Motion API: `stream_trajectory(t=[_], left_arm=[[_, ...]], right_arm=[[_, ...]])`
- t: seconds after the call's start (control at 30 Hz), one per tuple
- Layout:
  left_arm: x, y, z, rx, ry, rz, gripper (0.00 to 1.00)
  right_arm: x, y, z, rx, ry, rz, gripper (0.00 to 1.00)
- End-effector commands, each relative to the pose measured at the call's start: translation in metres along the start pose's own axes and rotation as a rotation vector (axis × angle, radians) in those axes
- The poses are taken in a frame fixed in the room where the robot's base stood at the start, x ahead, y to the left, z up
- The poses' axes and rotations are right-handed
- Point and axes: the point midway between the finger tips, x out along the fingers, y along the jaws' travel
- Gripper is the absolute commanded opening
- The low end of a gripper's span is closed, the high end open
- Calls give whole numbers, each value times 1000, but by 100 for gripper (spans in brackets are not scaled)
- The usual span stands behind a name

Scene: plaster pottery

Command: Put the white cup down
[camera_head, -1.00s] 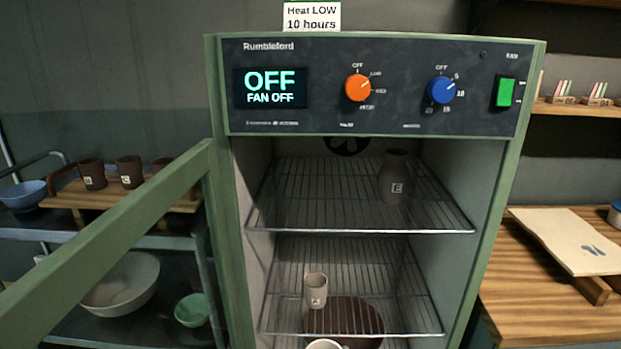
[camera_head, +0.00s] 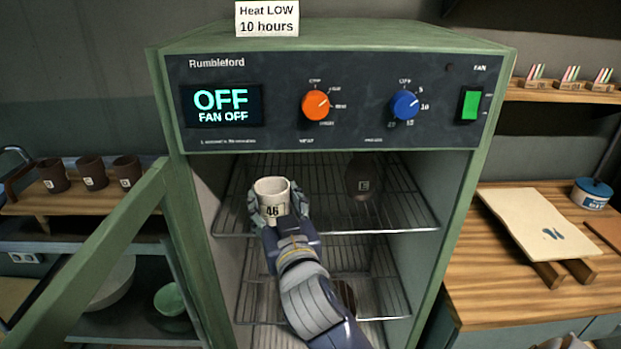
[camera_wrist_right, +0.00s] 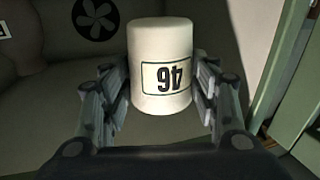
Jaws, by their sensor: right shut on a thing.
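The white cup (camera_head: 271,190), labelled 46, is upright in the head view, at the left part of the cabinet's upper wire shelf (camera_head: 400,215). My right gripper (camera_head: 278,208) is shut on it, with fingers on both sides. In the right wrist view the cup (camera_wrist_right: 160,50) shows upside down between the fingers of the right gripper (camera_wrist_right: 160,95). I cannot tell whether its base touches the shelf. My left gripper is not in view.
A dark vessel (camera_head: 364,177) labelled E stands right of the cup on the same shelf. The open door (camera_head: 100,245) is at left. A lower wire shelf (camera_head: 385,290) is partly hidden by my arm. A wooden table (camera_head: 500,270) stands at right.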

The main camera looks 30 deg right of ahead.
Motion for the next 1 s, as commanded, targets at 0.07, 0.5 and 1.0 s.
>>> stream_trajectory(t=[0.07,0.5,1.0], left_arm=[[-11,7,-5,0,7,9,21],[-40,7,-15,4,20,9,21],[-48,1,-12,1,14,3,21]], right_arm=[[18,15,-2,-11,2,4,27],[98,76,12,-4,2,0,27],[105,79,51,-1,3,-1,27]])
